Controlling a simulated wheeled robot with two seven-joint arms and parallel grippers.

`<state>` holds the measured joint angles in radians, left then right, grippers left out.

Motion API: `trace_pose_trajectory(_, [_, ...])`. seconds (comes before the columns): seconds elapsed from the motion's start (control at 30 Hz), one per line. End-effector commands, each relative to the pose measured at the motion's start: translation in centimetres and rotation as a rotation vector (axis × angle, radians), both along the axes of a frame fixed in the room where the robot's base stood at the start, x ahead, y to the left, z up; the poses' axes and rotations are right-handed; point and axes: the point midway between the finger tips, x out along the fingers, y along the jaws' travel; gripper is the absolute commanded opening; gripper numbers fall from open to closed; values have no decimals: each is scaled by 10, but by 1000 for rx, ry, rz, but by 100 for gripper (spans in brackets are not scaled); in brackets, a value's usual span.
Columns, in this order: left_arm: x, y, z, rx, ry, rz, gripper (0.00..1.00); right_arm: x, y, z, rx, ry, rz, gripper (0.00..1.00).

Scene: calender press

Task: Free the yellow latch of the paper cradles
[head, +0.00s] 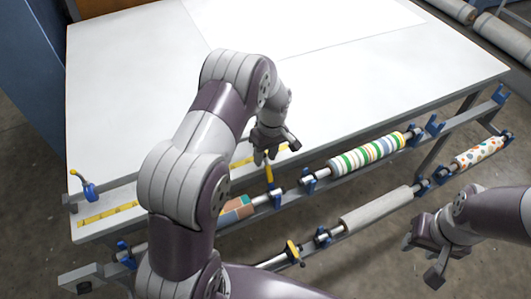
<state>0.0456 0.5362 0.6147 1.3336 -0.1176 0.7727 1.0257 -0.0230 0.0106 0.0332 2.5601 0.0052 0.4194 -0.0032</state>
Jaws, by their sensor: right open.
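An upright yellow latch (269,172) stands on the upper paper cradle rail, just below the table's front edge. A second yellow latch (293,251) sits on the lower rail, tilted. My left gripper (267,156) points down right above the upper latch, its fingers close to the latch's top. I cannot tell whether they touch it or whether they are shut. My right gripper (425,262) is open and empty, to the right of the lower rail and apart from both latches. My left arm hides part of the rails.
The white table (370,75) is mostly clear. Rolls lie in blue cradles: striped (367,154), dotted (478,152), plain grey (376,210) and a partly hidden brown one (237,209). A yellow-handled blue clamp (89,190) stands at the table's left corner.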

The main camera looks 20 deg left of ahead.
Motion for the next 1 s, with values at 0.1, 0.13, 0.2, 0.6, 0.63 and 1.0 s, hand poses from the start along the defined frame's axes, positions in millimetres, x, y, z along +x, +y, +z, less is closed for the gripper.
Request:
trace_pose_trajectory(0.1, [0, 0, 0, 0, 0, 0, 40, 0, 0, 0, 0, 0, 0, 43])
trace_pose_trajectory(0.13, [0, 0, 0, 0, 0, 0, 40, 0, 0, 0, 0, 0, 0, 43])
trace_pose_trajectory(0.2, [0, 0, 0, 0, 0, 0, 23, 0, 0, 0, 0, 0, 0, 43])
trace_pose_trajectory(0.6, [-8, -9, 0, 85, -73, -6, 0, 0, 0, -17, 0, 0, 0, 43])
trace_pose_trajectory(0.63, [-10, -12, 1, 98, -90, -7, 0, 0, 0, -20, 0, 0, 0, 43])
trace_pose_trajectory(1.0, [-26, -28, 8, 99, -84, -1, 0, 0, 0, -23, 0, 0, 0, 43])
